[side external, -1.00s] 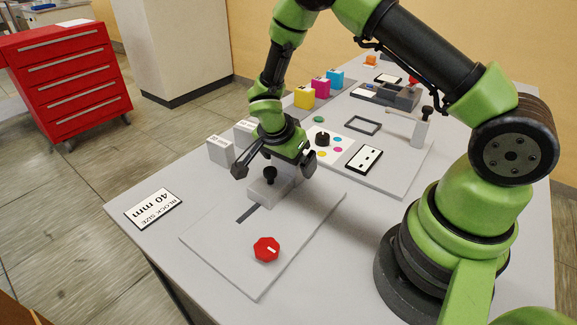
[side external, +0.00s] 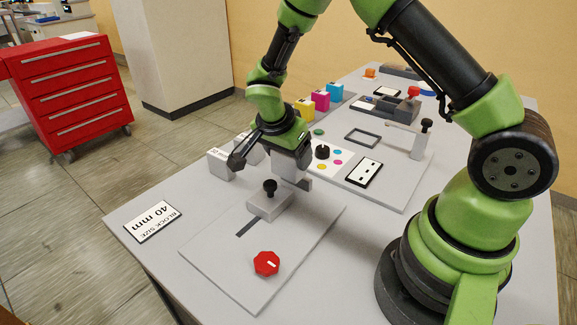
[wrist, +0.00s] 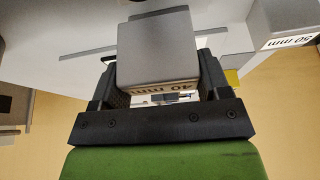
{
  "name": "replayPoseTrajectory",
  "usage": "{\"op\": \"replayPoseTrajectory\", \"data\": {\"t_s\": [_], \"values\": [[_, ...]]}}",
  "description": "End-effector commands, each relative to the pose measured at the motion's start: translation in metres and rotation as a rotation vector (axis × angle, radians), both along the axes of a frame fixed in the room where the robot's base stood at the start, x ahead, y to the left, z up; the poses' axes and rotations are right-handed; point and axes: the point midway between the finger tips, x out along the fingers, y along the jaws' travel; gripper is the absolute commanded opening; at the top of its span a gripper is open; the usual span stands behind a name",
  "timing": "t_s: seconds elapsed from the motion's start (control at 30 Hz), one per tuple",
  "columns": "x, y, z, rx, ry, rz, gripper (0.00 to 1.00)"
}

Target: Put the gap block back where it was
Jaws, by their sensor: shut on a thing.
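The gap block (wrist: 155,48) is a grey block with a printed label that appears to read 40 mm. In the wrist view it sits between the two dark fingers of my gripper (wrist: 157,80), which is shut on it. In the side view my gripper (side external: 272,158) holds the grey block (side external: 289,166) up, behind a black-knobbed grey carriage (side external: 267,206) on the slotted plate (side external: 215,245). Another grey block (side external: 220,163) stands left of my gripper, and one more is partly hidden behind it. A block labelled 50 mm (wrist: 288,25) shows in the wrist view.
A block size sign reading 40 mm (side external: 153,221) lies at the front left. A red knob (side external: 266,263) is on the plate. Yellow, magenta and cyan cartridges (side external: 320,100) stand behind. A grey frame (side external: 362,137) and a black-knobbed post (side external: 422,140) are to the right.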

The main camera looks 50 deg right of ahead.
Motion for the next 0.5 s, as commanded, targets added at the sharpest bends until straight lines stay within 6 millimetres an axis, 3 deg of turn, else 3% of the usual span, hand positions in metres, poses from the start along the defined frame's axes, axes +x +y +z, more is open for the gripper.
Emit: {"op": "replayPoseTrajectory", "data": {"t_s": [0.23, 0.4, 0.5], "values": [[0.001, 0.0, 0.043, 0.0, -0.004, 0.0, 0.4], [0.002, 0.001, 0.053, 0.0, -0.002, 0.011, 0.4], [0.013, 0.006, 0.052, 0.0, -0.001, 0.077, 0.4]]}}
